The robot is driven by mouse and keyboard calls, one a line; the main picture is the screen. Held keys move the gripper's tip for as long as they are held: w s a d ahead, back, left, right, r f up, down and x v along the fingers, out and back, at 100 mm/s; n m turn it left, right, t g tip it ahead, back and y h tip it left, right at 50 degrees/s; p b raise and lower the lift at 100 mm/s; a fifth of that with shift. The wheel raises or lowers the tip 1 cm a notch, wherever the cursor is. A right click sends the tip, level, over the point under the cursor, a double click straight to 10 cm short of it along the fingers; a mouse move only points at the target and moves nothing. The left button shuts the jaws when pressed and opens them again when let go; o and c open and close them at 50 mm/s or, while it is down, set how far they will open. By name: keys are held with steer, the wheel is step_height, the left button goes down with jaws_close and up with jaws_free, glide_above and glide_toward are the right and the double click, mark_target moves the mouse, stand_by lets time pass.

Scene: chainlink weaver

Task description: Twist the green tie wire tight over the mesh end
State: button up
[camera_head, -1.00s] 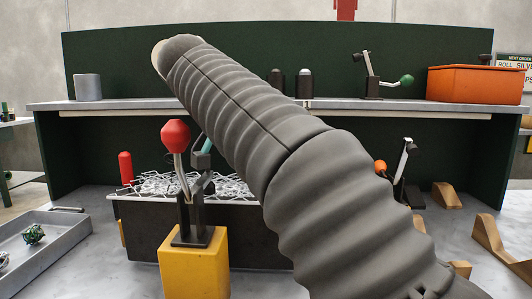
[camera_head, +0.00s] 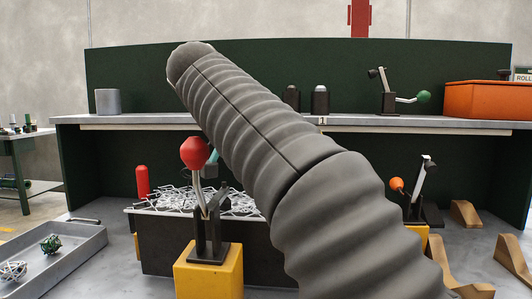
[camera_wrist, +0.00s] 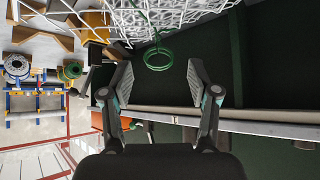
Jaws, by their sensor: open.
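The green tie wire (camera_wrist: 158,69) shows in the wrist view as a loop hanging from the white mesh (camera_wrist: 190,14), with a thin green strand running up into it. My gripper (camera_wrist: 158,74) is open. Its two fingers stand left and right of the loop in the picture, with visible gaps on both sides. I cannot tell whether the loop lies at fingertip depth. In the head view, tangled white mesh (camera_head: 172,199) lies in a dark bin (camera_head: 165,240). My arm covers the middle of that view and hides most of the gripper, and I cannot make out the tie wire there.
A red-knobbed lever (camera_head: 195,153) on a yellow block (camera_head: 208,272) stands before the bin. An orange-knobbed lever (camera_head: 397,184) stands to the right, near wooden wedges (camera_head: 465,213). A grey tray (camera_head: 80,250) is at left. A shelf (camera_head: 250,122) holds an orange box (camera_head: 487,99).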

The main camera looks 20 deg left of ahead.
steer(key=shift+v, duration=2.75)
steer(key=shift+c, duration=0.2)
